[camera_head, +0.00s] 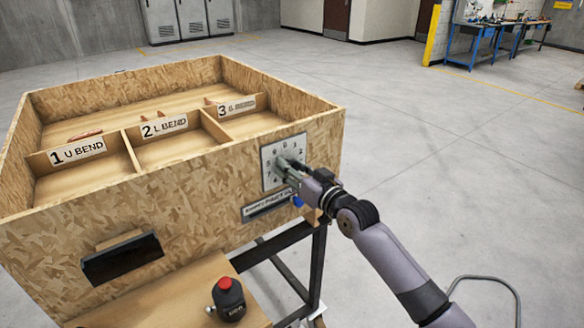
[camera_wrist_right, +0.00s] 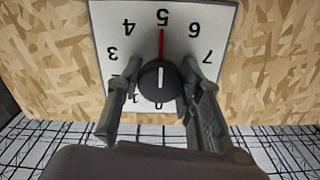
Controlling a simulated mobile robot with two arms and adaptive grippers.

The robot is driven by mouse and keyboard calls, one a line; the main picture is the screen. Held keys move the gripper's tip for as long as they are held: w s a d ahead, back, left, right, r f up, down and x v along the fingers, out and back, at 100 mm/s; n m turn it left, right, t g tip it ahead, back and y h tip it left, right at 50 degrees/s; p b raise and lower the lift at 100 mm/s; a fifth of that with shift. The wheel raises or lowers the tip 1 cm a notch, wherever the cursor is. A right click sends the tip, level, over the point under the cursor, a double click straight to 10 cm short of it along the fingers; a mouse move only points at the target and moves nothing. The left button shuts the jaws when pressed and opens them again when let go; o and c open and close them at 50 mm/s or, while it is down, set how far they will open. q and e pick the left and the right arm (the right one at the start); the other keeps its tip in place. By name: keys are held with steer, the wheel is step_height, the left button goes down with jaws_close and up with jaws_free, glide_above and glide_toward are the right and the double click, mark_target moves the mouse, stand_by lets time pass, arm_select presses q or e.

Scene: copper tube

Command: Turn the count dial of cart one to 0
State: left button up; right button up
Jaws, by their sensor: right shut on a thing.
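The count dial (camera_head: 270,153) is a white numbered plate on the right part of the wooden cart box (camera_head: 190,190). In the right wrist view the dial plate (camera_wrist_right: 112,22) appears upside down, with 5 at the top and 0 at the bottom. Its red pointer (camera_wrist_right: 162,43) points at 5. The dark round knob (camera_wrist_right: 160,82) has a white mark. My right gripper (camera_head: 287,166) is at the dial, shut on the knob with one finger on each side. It covers part of the plate in the head view. My left gripper is not in view.
The box has compartments labelled 1 U BEND (camera_head: 77,150), 2 L BEND (camera_head: 164,126) and 3 (camera_head: 236,106). Open floor lies to the right. Blue workbenches (camera_head: 480,32) stand far back.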

steer(key=c, duration=0.4)
